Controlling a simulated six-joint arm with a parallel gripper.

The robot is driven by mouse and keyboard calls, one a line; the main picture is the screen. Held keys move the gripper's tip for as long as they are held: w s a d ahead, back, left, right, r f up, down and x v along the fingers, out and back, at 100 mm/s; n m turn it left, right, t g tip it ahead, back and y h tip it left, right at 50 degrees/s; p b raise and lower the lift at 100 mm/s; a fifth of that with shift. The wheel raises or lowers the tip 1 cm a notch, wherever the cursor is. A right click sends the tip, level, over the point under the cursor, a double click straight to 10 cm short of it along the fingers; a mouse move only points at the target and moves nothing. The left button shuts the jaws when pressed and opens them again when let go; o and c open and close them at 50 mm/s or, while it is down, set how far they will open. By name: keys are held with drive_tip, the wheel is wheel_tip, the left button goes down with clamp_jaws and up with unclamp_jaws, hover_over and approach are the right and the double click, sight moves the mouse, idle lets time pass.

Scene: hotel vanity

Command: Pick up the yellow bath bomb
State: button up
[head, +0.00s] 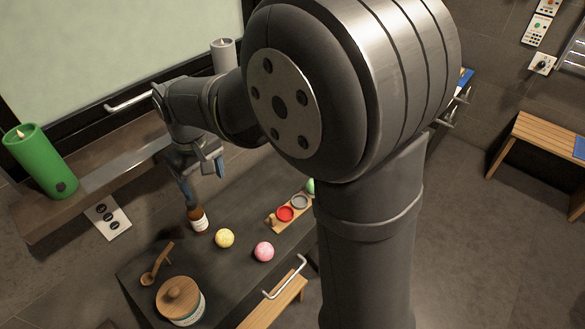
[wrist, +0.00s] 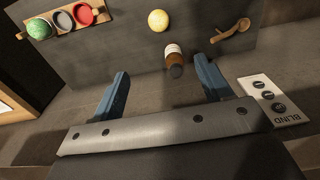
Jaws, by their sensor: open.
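The yellow bath bomb (head: 224,238) is a small ball on the dark vanity top, left of a pink ball (head: 264,251) in the head view. It also shows near the top middle of the wrist view (wrist: 158,20). My gripper (head: 200,190) is open and above the counter, at the back of the bath bomb and apart from it. In the wrist view my two blue fingers (wrist: 161,88) have a brown bottle (wrist: 174,60) showing between and beyond them. I cannot tell whether the fingers touch the bottle.
The brown bottle with a white label (head: 199,220) stands close to the bath bomb. A wooden tray (head: 272,221) holds red and grey cups, with a green ball (head: 311,186) beside them.

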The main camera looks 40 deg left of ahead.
drive_tip(key=s+f+m+t, duration=0.2)
drive_tip(key=s+f+t, duration=0.15)
drive_tip(key=f, duration=0.35)
approach(221, 235)
drive_tip(key=shift+g, duration=0.35)
drive_tip(key=x, duration=1)
drive_tip(key=shift+w+d+f, duration=0.1)
drive_tip(key=shift+w+f, duration=0.1)
drive_tip(key=shift+w, duration=0.15)
drive_tip(key=c, duration=1.1)
drive_tip(key=shift+r, duration=0.1)
